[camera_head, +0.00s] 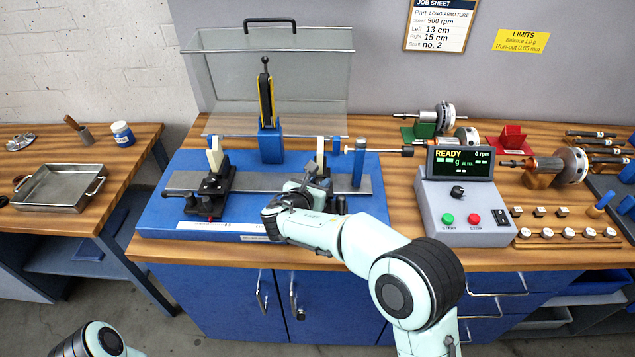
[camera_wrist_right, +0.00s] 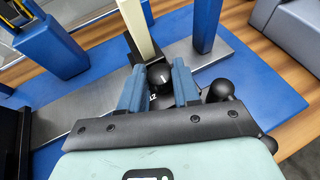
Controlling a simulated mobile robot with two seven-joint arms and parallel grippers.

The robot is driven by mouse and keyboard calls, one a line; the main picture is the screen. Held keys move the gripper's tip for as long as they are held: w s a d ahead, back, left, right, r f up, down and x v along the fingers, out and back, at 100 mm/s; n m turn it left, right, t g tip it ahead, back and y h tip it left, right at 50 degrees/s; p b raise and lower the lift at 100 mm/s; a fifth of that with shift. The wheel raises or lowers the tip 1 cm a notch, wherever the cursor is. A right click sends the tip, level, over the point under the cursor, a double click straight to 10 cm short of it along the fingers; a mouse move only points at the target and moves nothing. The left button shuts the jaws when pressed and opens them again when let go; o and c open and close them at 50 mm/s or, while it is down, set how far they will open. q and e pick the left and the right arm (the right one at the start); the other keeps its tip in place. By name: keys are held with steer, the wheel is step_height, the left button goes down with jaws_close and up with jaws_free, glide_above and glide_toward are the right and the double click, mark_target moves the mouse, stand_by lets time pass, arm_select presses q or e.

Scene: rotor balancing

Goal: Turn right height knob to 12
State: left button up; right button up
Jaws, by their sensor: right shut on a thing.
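The balancing machine has a blue base (camera_head: 160,217) with a grey rail (camera_head: 250,182) along it. The left support (camera_head: 214,160) and right support (camera_head: 321,152) stand on the rail, each with a pale upright. My right gripper (camera_head: 310,184) is at the front of the right support. In the right wrist view its two blue fingers (camera_wrist_right: 159,88) are shut on the black right height knob (camera_wrist_right: 159,75), which has a white mark on top. The knob's scale is mostly hidden by the fingers, and I cannot read its value. My left gripper is out of view; only part of that arm shows.
A blue post (camera_head: 359,163) stands right of the right support. A clear guard (camera_head: 200,80) is raised behind. The control box (camera_head: 466,205) reads READY, 0 rpm. The job sheet (camera_head: 440,24) reads Left 13 cm, Right 15 cm. Rotors and small parts crowd the right side.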

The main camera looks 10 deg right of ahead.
steer(key=o, duration=1.1)
steer(key=shift+c, duration=0.2)
steer(key=b+v, duration=0.1)
steer(key=v, duration=1.2)
steer(key=shift+s+a, duration=0.15)
